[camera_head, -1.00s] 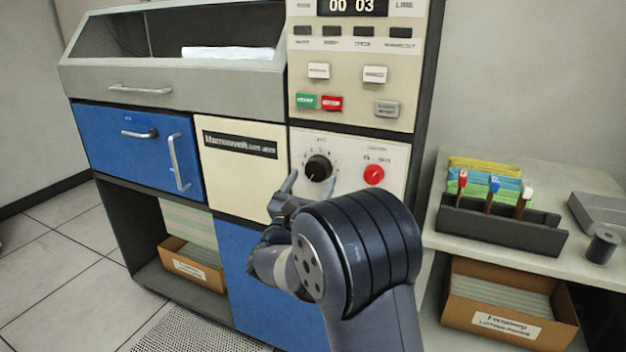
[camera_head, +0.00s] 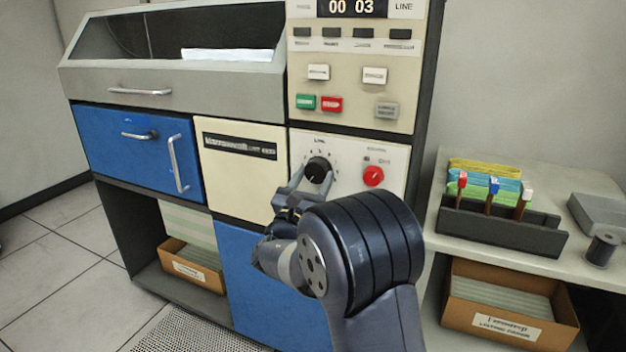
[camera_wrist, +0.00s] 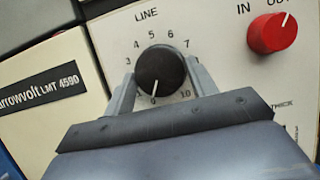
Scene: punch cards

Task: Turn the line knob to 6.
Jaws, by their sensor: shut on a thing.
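The black line knob (camera_head: 317,170) sits on the cream panel of the machine. In the wrist view the knob (camera_wrist: 161,71) has a numbered dial around it under the word LINE, with its white pointer line aimed down near 0. The 6 on the dial (camera_wrist: 171,36) is above the knob, slightly right. My gripper (camera_head: 313,184) is at the knob. In the wrist view my gripper (camera_wrist: 160,88) has one finger on each side of the knob and is shut on it. The display (camera_head: 352,7) reads 00 03.
A red knob (camera_head: 373,176) is close to the right of the line knob, on the same panel. Green (camera_head: 306,102) and red (camera_head: 332,104) buttons are above. A side table (camera_head: 510,255) with a dark rack (camera_head: 500,228) stands at the right.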

